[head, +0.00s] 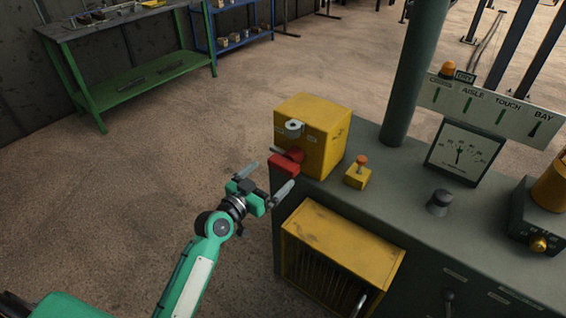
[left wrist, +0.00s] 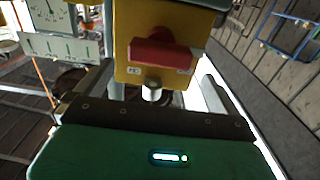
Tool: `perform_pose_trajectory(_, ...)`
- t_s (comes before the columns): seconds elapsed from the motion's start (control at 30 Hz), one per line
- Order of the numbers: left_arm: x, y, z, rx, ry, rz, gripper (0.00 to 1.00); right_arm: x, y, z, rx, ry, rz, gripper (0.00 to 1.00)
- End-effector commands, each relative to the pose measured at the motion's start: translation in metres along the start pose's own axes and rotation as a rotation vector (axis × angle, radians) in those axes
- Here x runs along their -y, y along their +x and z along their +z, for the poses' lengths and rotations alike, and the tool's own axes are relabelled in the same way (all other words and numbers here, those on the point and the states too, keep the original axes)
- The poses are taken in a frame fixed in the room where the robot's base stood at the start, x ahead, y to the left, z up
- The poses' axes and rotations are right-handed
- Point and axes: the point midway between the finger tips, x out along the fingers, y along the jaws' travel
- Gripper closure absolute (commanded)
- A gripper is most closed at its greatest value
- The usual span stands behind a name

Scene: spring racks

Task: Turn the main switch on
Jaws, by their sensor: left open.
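The main switch is a yellow box (head: 320,140) on the left end of the grey cabinet top, with a red handle (head: 284,165) and a grey round knob (head: 294,127) on its front. My left gripper (head: 267,181) is open, its two fingers spread just in front of the red handle. In the left wrist view the red handle (left wrist: 165,53) lies crosswise on the yellow face (left wrist: 143,76), with small white labels beneath it. Whether a finger touches it I cannot tell. My right gripper is not in view.
The grey cabinet (head: 420,250) carries an orange-topped yellow button box (head: 358,173), a dark knob (head: 439,202), a dial gauge (head: 459,155) and a dark post (head: 414,70). A yellow vented box (head: 340,245) juts out below. A green workbench (head: 140,75) stands far left; floor between is clear.

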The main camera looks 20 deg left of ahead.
Motion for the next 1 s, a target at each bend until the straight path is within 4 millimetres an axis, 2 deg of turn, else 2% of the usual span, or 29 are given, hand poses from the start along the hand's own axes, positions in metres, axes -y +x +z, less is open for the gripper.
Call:
perform_pose_trajectory(0.1,0.0,0.023,-0.002,-0.002,-0.003,0.0,0.0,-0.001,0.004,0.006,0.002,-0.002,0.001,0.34)
perform_pose_trajectory(0.33,0.0,0.055,-0.001,-0.001,-0.002,0.0,0.0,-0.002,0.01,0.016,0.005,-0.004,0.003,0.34)
perform_pose_trajectory(0.5,0.0,0.064,0.0,0.001,0.001,0.0,0.0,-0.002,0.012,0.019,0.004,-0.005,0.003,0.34)
perform_pose_trajectory(0.77,0.0,0.066,0.0,0.001,0.001,0.0,0.0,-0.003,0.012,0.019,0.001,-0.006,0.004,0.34)
perform_pose_trajectory(0.8,0.0,0.066,0.0,0.001,0.0,0.0,0.02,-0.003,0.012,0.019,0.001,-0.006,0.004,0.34)
perform_pose_trajectory(1.0,0.0,0.065,0.0,0.001,0.0,0.0,0.41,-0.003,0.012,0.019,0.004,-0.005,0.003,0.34)
